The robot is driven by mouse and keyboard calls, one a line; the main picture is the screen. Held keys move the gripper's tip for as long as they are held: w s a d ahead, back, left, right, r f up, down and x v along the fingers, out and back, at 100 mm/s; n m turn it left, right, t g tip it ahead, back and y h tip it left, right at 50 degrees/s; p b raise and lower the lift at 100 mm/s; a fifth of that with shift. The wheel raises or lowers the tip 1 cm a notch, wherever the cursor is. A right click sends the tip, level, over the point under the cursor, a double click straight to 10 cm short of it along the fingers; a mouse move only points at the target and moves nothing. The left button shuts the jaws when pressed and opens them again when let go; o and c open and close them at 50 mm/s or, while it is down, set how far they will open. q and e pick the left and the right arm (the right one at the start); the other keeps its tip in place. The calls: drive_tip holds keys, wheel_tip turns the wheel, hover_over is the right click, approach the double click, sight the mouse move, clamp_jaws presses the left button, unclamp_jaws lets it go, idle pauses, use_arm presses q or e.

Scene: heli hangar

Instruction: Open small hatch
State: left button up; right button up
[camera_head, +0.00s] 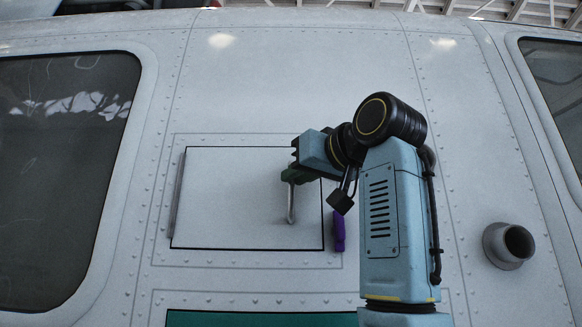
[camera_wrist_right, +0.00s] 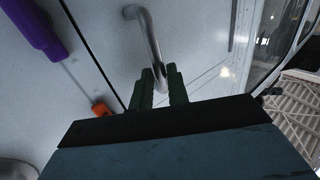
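The small hatch (camera_head: 235,205) is a pale panel with a thin dark outline in the helicopter's side. It lies flush with the skin and looks closed, with a hinge strip (camera_head: 176,195) along its left edge. A grey bar handle (camera_head: 291,208) stands near its right edge; it also shows in the right wrist view (camera_wrist_right: 146,30). My right gripper (camera_head: 288,178) is at the handle's upper end. In the right wrist view its green fingers (camera_wrist_right: 162,82) lie on both sides of the bar, with hardly any gap, and look shut on it. My left gripper is out of view.
A purple piece (camera_head: 339,230) sits just right of the hatch; the right wrist view shows an orange piece (camera_wrist_right: 101,109) near it. A round pipe (camera_head: 509,245) sticks out at right. Dark windows (camera_head: 62,170) flank the panel. A green panel (camera_head: 260,319) is below.

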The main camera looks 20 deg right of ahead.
drive_tip(key=shift+p+x, duration=0.35)
drive_tip(key=shift+x, duration=0.9)
clamp_jaws()
drive_tip(key=shift+s, duration=0.15)
